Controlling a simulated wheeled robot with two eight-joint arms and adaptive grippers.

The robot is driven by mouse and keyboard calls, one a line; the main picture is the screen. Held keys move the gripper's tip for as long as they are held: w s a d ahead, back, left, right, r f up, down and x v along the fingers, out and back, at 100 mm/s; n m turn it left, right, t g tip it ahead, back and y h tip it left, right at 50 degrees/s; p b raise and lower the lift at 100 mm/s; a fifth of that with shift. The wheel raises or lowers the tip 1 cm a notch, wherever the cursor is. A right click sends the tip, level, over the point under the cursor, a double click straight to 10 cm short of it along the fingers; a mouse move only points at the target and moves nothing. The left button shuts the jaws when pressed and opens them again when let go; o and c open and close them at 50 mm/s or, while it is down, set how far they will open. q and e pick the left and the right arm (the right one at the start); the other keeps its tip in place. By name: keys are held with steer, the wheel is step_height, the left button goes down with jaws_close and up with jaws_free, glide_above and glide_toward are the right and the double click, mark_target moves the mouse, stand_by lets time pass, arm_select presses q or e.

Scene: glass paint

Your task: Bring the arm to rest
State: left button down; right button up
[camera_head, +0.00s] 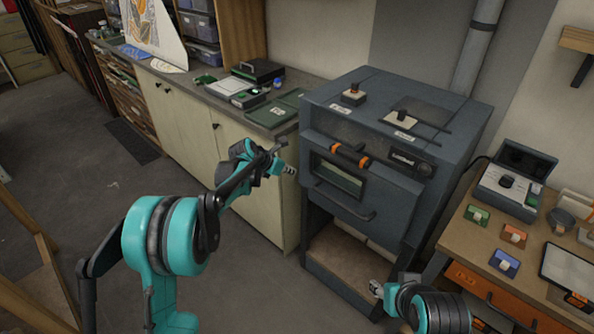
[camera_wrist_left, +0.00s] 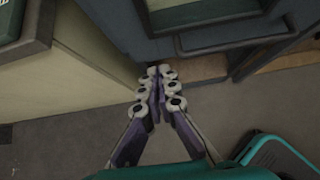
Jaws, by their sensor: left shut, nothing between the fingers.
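My left arm, teal and black, comes in from the left in the head view. Its gripper (camera_head: 289,169) is held in the air in front of the grey kiln's (camera_head: 330,120) left side. In the left wrist view the fingers (camera_wrist_left: 160,76) are closed together at the tips with nothing between them. The floor and the kiln's lower front show beyond them. My right gripper (camera_head: 376,288) shows small at the bottom right of the head view, low in front of the kiln's open lower space. Whether it is open or shut is too small to tell.
A cabinet counter (camera_head: 290,127) with trays and boxes stands left of the kiln. A wooden worktable (camera_head: 462,236) at the right holds a grey case (camera_head: 511,185) and coloured samples. A wooden frame (camera_head: 40,262) is at the lower left. The floor between is clear.

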arm_select(q)
steer(key=s+a+r+m+y, duration=0.15)
steer(key=s+r+m, duration=0.25)
steer(key=s+m, duration=0.45)
steer(key=s+a+r+m+y, duration=0.1)
steer(key=s+a+r+m, duration=0.3)
steer(key=s, duration=0.7)
steer(key=s+a+f+m+y, duration=0.1)
steer(key=s+a+f+m, duration=0.1)
steer(key=s+m, duration=0.6)
steer(key=s+a+f+m+y+b, duration=0.1)
steer(key=s+a+f+m+y, duration=0.1)
steer(key=s+m, duration=0.6)
steer(key=s+f, duration=0.1)
steer(key=s, duration=0.5)
steer(key=shift+s+f+b, duration=0.3)
